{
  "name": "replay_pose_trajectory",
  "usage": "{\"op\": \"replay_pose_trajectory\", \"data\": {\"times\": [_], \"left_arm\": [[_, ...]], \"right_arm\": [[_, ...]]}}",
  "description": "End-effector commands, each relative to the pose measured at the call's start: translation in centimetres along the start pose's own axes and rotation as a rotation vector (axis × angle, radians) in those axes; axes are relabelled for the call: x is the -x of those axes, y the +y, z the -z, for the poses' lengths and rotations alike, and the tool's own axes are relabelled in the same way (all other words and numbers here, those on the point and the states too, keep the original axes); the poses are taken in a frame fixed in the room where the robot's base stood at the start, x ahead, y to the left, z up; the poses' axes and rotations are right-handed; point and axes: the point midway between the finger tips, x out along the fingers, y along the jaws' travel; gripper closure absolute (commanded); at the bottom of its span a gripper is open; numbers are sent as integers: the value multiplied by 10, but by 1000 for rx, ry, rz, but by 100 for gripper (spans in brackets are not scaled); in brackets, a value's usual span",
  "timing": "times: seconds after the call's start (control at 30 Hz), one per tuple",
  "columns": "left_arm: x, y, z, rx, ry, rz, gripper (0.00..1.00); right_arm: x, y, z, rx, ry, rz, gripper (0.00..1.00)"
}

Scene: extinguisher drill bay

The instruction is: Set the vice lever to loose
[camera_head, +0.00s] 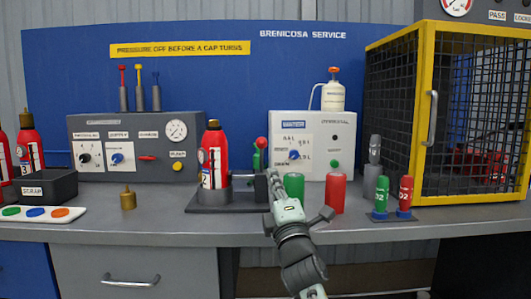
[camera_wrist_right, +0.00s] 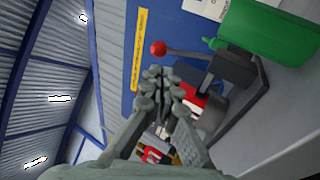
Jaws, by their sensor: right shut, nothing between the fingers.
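The vice (camera_head: 222,207) stands on a dark base at the bench middle and holds a red extinguisher (camera_head: 214,155) upright. Its lever shows as a red ball knob (camera_head: 261,143) above the vice's right end. In the right wrist view the knob (camera_wrist_right: 158,48) sits on a thin grey rod running to the dark vice body (camera_wrist_right: 233,68). My right gripper (camera_head: 275,182) is at the vice's right end, in front of and below the knob. Its closed fingers (camera_wrist_right: 156,76) appear just below the knob with a gap, holding nothing. My left gripper is out of view.
A green cylinder (camera_head: 294,184) and a red cylinder (camera_head: 335,192) stand close right of the vice. A brass cap (camera_head: 128,199) and a white tray (camera_head: 60,216) lie left. A yellow-framed cage (camera_head: 427,110) stands right. Bench is clear between the brass cap and vice.

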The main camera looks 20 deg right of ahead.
Motion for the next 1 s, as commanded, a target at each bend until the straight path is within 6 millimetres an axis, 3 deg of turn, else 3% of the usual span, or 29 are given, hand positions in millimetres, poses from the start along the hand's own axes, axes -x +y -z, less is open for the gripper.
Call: {"op": "replay_pose_trajectory", "data": {"times": [0.2,0.43,0.63,1.0], "left_arm": [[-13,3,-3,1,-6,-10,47],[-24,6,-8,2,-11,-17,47],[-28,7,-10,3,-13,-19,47],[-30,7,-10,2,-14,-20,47]], "right_arm": [[-50,2,0,0,-1,-2,100],[-85,1,0,0,-1,0,100],[-96,1,0,-1,1,-1,100],[-96,0,0,0,0,-1,100]]}}
